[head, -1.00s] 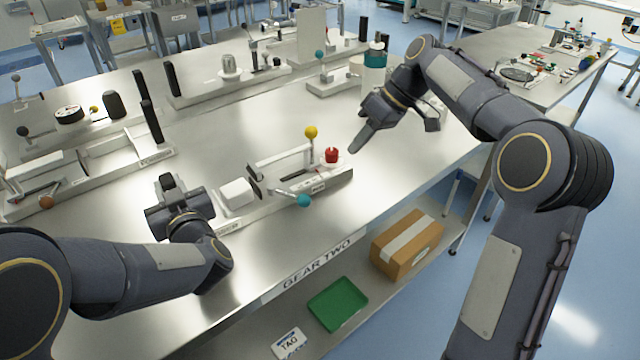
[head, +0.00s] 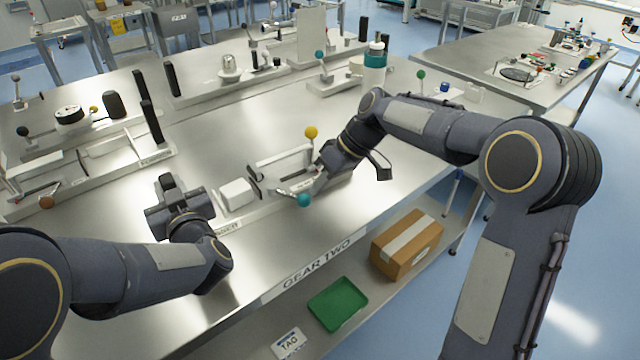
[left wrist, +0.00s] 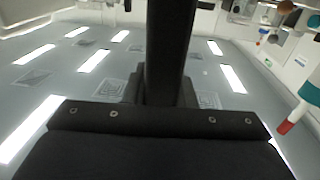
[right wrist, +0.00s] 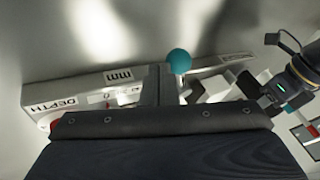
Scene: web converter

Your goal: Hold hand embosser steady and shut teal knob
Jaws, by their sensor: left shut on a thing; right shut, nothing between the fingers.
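The hand embosser (head: 238,193) is a long pale fixture with a white block, a yellow-topped post (head: 311,132) and a lever ending in a teal knob (head: 303,200). My left gripper (head: 170,187) is at its left end, shut on a dark upright handle, which fills the upper middle of the left wrist view (left wrist: 172,45). My right gripper (head: 318,184) is shut and empty, low over the right part of the fixture, just right of the teal knob. In the right wrist view the teal knob (right wrist: 180,61) appears just past the fingertips; contact cannot be told.
Similar fixtures stand behind, one at the left (head: 100,155) and one at the back (head: 230,75). The front table edge has a GEAR TWO label (head: 317,262). A cardboard box (head: 407,245) and green tray (head: 338,304) are below.

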